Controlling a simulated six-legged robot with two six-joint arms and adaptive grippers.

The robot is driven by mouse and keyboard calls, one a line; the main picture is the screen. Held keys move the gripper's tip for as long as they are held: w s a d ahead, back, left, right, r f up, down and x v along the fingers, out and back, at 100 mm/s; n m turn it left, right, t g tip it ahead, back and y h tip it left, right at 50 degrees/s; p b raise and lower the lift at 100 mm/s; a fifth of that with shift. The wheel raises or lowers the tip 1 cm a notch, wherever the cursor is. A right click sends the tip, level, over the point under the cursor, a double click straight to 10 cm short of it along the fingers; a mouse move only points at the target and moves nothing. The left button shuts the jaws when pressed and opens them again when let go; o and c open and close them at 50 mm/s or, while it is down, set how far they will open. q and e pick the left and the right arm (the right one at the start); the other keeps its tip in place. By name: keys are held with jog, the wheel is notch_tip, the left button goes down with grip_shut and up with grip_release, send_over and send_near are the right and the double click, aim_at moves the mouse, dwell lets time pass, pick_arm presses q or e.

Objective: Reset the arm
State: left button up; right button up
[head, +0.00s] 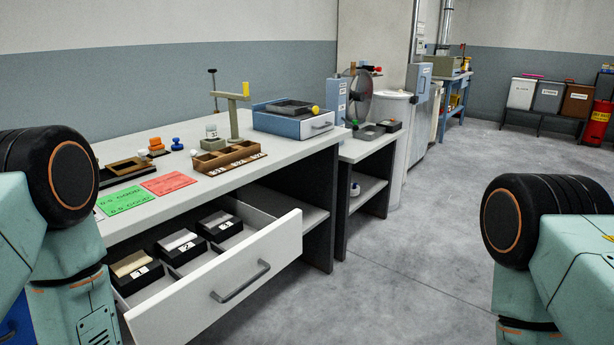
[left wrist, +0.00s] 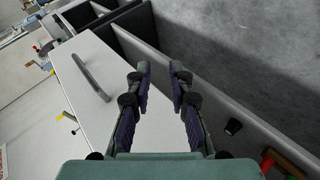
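My left gripper (left wrist: 160,72) shows in the left wrist view with its two fingers apart and nothing seen between them. A white panel with a grey bar handle (left wrist: 92,77) lies to the left of the fingers there. In the head view only my arm links show at both sides; neither gripper is visible. The white drawer (head: 215,295) under the workbench (head: 115,215) is pulled out. Its grey handle (head: 241,283) faces the aisle. Inside are small black boxes labelled 1 (head: 138,279), 2 (head: 184,252) and, less clearly, 3 (head: 219,230).
On the bench are green (head: 127,200) and red (head: 168,183) cards, a wooden compartment tray (head: 229,157), a stand (head: 232,115) and a blue-grey box (head: 293,121). A side table (head: 362,151) adjoins it. Grey floor (head: 425,250) is clear between the bench and my right arm.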

pick_arm(q)
jog(key=s+a+f+m+g+y, duration=0.1)
jog(key=s+f+m+g, duration=0.2)
jog(key=s, duration=0.5)
jog(key=s+a+f+m+g+y, duration=0.1)
jog(key=s+f+m+g, duration=0.2)
jog(key=s, duration=0.6)
jog(key=s+a+f+m+g+y, duration=0.1)
jog(key=s+f+m+g, duration=0.2)
jog(key=s, duration=0.6)
jog(key=shift+m+g, duration=0.6)
jog(key=shift+s+a, duration=0.1)
jog(key=shift+s, duration=0.1)
